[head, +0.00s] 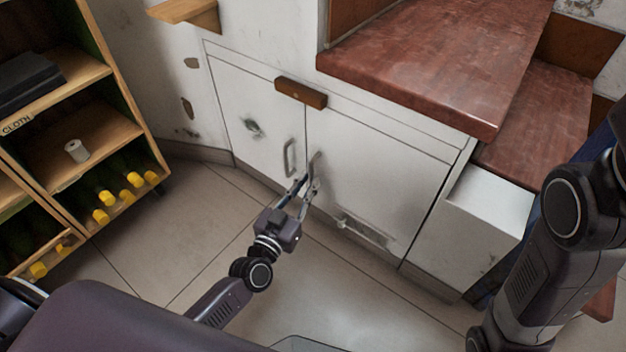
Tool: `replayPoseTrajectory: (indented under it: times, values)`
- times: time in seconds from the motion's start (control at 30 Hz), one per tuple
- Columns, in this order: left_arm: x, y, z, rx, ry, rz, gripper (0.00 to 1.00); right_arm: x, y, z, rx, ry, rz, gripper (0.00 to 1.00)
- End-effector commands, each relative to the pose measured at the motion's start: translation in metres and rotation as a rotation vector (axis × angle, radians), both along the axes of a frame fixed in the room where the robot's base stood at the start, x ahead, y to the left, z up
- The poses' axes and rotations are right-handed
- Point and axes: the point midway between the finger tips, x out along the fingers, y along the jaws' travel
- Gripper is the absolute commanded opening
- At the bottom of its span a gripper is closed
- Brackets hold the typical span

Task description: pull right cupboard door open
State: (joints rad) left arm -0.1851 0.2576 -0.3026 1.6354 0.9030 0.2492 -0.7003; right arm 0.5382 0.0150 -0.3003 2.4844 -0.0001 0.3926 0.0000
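The right cupboard door (375,185) is a white panel in the low white cupboard and looks closed. Its upright metal handle (316,161) is near its left edge. My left gripper (309,181) is at this handle, its fingertips overlapping the handle's lower part in the picture. Whether the fingers are closed around the handle or only beside it cannot be told. The left cupboard door (256,120) is closed, with its own handle (289,158) just left of my gripper. My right arm is at the right edge; its gripper is not in view.
A wooden shelf unit (105,72) with yellow-capped bottles (134,180) stands at left. Tiled floor before the cupboard is clear.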

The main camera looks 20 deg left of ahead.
Motion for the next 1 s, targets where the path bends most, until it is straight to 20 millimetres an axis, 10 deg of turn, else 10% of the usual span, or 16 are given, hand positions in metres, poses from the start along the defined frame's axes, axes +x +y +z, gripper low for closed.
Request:
replayPoseTrajectory:
  times: [1.0]
  values:
    - [0.025,-0.003,0.0,0.001,0.001,0.001,0.0,-0.013,0.001,0.002,-0.003,-0.037,-0.001,0.38]
